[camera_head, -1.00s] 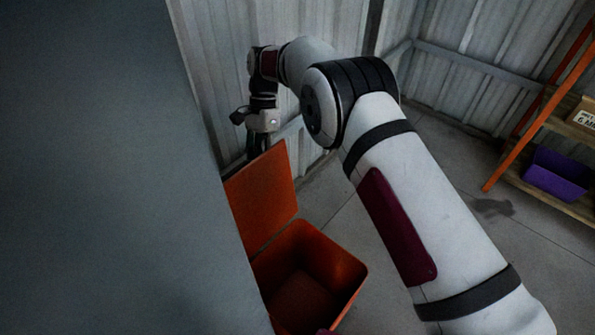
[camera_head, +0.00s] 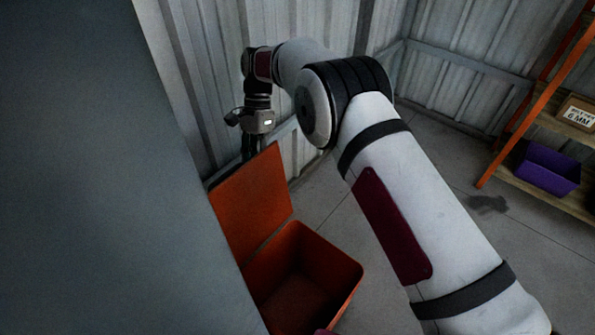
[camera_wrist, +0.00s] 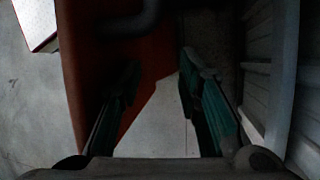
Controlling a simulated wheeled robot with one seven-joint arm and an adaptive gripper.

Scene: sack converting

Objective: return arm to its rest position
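My gripper (camera_head: 250,146) points down behind the raised lid of an orange bin, close to the corrugated wall. Its fingertips are hidden by the lid in the head view. In the wrist view my gripper (camera_wrist: 160,85) has two green-padded fingers spread wide apart, with bare floor and the orange lid showing between them and nothing held. My arm stretches from the lower right of the head view up to the wall and bends down there.
The orange bin (camera_head: 352,268) stands open, its lid (camera_head: 250,200) upright; its inside is dark. A large grey surface (camera_head: 90,180) fills the left. At right, an orange-framed shelf (camera_head: 530,105) holds a purple bin (camera_head: 548,172) and a cardboard box (camera_head: 578,112). Floor between is clear.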

